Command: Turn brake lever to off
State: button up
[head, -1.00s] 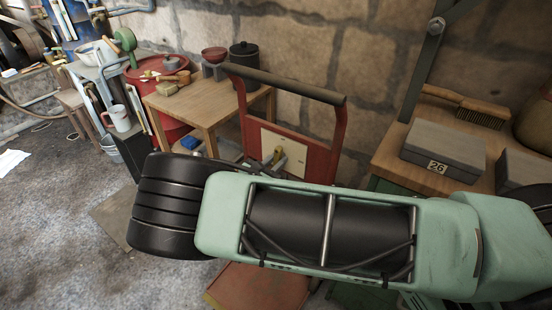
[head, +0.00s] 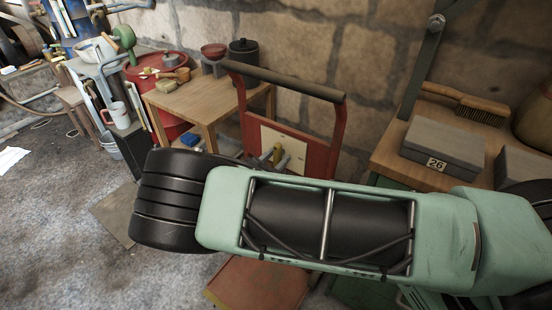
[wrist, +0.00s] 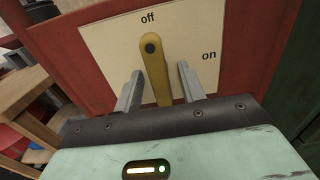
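The brake lever (wrist: 157,72) is a yellow bar with a dark round spot at its upper end, just below the word "off" on a cream plate (wrist: 103,45). "On" is printed to the right. The bar runs down from the spot, nearly straight, between the fingers of my gripper (wrist: 160,92). The fingers are apart, one on each side of the bar, with a narrow gap showing on both sides. The lever's lower part is hidden by my gripper body. In the head view the lever (head: 283,160) shows small on the plate, with the fingertips beside it.
The plate sits on a red frame (head: 338,130) with a dark top bar. A wooden table (head: 205,98) with a black pot stands behind left. A bench with a grey box (head: 440,146) and a brush is at right. My arm hides the frame's lower part.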

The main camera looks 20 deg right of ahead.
jog(key=shift+a, duration=0.1)
jog(key=b+v, duration=0.2)
jog(key=v, duration=1.5)
jog(key=shift+s, duration=0.1)
jog(key=s+d+r+m+g+y+p, duration=0.2)
jog(key=s+r+m+y, duration=0.3)
jog(key=r, duration=0.4)
jog(key=s+d+r+m+g+y+p, duration=0.2)
jog(key=s+r+m+g+y, duration=0.3)
jog(key=s, duration=0.5)
jog(key=s+d+r+m+g+y+p, duration=0.3)
jog(key=s+r+m+y, duration=0.2)
jog(key=r, duration=0.7)
jog(key=s+m, duration=0.2)
jog(key=s, duration=0.1)
jog(key=shift+s+r+m+g+p, duration=0.15)
jog(key=shift+r+m+g+p, duration=0.15)
jog(key=shift+r+m+p, duration=0.1)
jog(key=shift+d, duration=0.1)
